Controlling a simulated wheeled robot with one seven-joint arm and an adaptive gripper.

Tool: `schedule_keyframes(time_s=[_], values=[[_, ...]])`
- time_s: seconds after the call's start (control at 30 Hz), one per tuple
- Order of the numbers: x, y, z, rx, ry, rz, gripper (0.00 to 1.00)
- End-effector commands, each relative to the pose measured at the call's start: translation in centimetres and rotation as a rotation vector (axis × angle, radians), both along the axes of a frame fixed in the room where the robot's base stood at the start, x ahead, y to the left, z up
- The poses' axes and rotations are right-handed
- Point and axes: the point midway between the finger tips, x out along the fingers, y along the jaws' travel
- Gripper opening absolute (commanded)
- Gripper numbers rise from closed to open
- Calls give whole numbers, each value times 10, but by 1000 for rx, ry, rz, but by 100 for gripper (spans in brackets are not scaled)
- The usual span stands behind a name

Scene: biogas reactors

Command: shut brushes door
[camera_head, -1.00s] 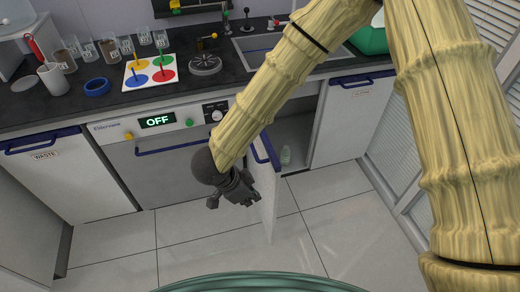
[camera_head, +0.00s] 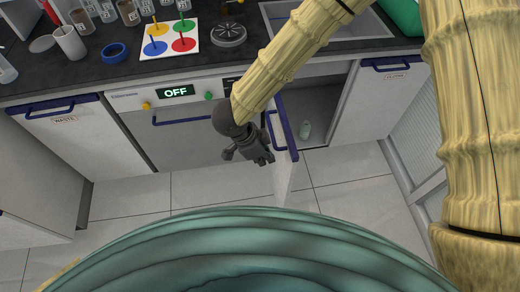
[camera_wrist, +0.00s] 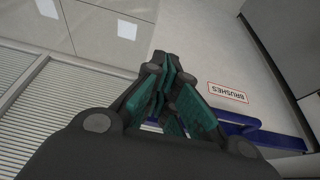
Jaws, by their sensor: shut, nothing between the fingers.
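The brushes door (camera_head: 283,150) stands open, swung out from the cabinet under the counter, with its blue handle (camera_head: 282,121) along the top. In the wrist view the door's face shows a "BRUSHES" label (camera_wrist: 229,92) and the blue handle (camera_wrist: 245,128). My gripper (camera_head: 248,158) is shut and empty, just left of the door in the head view. In the wrist view its fingers (camera_wrist: 168,75) are together, close to the handle. I cannot tell whether they touch the door.
Left of the open cabinet is an appliance (camera_head: 170,130) reading "OFF". A waste door (camera_head: 70,125) and another door (camera_head: 380,105) at right are closed. The counter (camera_head: 140,68) holds several cups, a colored peg board (camera_head: 170,38) and a sink. Tiled floor (camera_head: 130,200) in front is clear.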

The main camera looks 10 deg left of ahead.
Motion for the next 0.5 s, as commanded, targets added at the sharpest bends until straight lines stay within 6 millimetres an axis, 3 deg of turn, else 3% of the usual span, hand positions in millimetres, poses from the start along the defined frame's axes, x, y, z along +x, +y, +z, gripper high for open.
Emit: schedule_keyframes(time_s=[0.13, 0.3, 0.5], values=[[2, -9, -22, -1, 1, -2, 0], [11, -32, -20, -1, -1, -4, 0], [15, -45, -21, 0, -1, -3, 0]])
